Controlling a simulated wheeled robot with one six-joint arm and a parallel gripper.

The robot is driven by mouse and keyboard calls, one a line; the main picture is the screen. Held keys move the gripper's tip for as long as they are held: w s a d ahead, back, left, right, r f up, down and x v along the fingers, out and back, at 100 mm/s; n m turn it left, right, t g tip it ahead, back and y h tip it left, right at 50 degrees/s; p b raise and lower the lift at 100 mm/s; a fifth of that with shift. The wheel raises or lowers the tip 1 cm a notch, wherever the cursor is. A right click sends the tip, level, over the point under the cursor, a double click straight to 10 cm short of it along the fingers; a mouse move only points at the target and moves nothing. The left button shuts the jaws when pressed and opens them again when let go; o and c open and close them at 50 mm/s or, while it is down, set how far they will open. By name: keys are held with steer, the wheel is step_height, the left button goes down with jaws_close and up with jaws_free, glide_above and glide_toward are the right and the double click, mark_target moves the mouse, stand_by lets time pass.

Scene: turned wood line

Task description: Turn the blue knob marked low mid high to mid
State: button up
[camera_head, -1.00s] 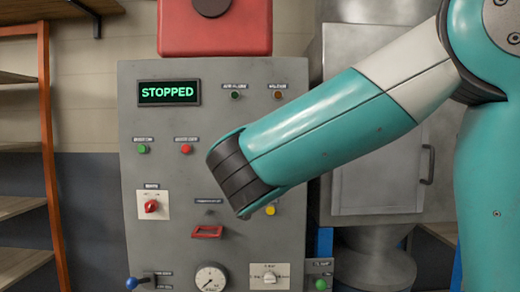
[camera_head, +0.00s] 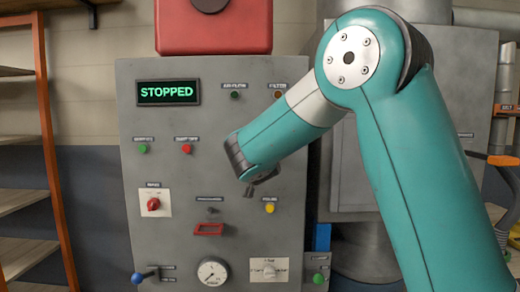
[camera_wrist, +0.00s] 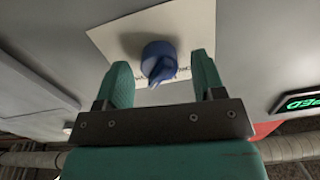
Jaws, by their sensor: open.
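The blue knob (camera_wrist: 158,62) sits on a white plate (camera_wrist: 112,40) in the wrist view, with its pointer ridge towards the bottom of the picture. Dark lettering beside it is partly covered and I cannot read which mark it points at. My gripper (camera_wrist: 161,70) is open, with one green finger on each side of the knob in the picture. I cannot tell whether the fingertips reach around it or stop short; no contact shows. In the head view I cannot see the knob; my arm covers part of the panel.
The grey panel (camera_head: 150,243) carries a display (camera_head: 168,92) reading STOPPED, a red knob (camera_head: 153,204), a red-framed part (camera_head: 209,229), a gauge (camera_head: 212,273), a white dial (camera_head: 269,270) and a blue-ball lever (camera_head: 138,278). Wooden shelves (camera_head: 22,205) stand at left.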

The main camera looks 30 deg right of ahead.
steer(key=c, duration=0.9)
steer(key=shift+n, duration=0.3)
steer(key=shift+a+n+b, duration=0.1)
steer(key=shift+n+b, duration=0.2)
steer(key=shift+n, duration=3.7)
steer(key=o, duration=0.9)
